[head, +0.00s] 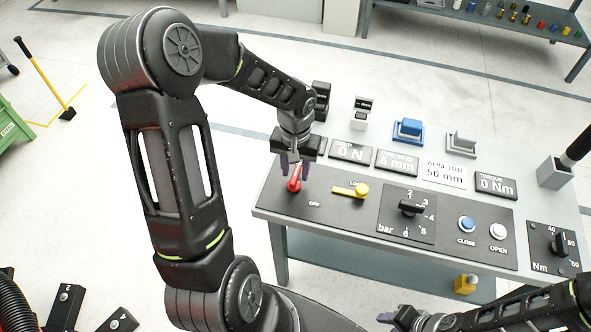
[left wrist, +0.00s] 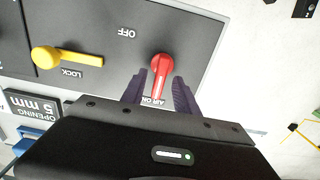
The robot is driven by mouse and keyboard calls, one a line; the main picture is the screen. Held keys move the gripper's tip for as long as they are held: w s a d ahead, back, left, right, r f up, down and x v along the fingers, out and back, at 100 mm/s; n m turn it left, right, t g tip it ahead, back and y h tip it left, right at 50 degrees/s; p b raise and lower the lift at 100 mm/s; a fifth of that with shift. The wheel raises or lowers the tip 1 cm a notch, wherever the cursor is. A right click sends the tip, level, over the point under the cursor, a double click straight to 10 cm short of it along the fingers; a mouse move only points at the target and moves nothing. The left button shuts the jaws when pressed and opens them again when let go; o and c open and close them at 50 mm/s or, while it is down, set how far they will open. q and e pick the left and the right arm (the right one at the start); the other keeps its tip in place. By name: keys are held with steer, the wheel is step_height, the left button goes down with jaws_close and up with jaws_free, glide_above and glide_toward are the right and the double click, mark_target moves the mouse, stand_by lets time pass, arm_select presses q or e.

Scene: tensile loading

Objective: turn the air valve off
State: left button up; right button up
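The red air valve lever (head: 294,180) is on the dark panel at the left end of the table. In the left wrist view the red lever (left wrist: 161,72) has its round hub away from the gripper, and its handle points to the "AIR ON" label. The "OFF" label (left wrist: 127,33) lies off to one side. My left gripper (head: 291,165) is just over the lever. In the left wrist view its fingers (left wrist: 160,88) are apart, one on each side of the handle; contact is unclear. My right gripper (head: 394,318) is low at the bottom edge, away from the panel, its fingers mostly hidden.
A yellow lock lever (head: 352,191) sits right beside the valve. Further right are a black bar knob (head: 411,207) and blue (head: 466,224) and white (head: 498,231) buttons. Display blocks (head: 351,151) stand in a row behind the panel.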

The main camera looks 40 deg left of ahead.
arm_select(q)
steer(key=shift+f, duration=0.45)
steer(key=shift+c, duration=0.4)
jaws_close()
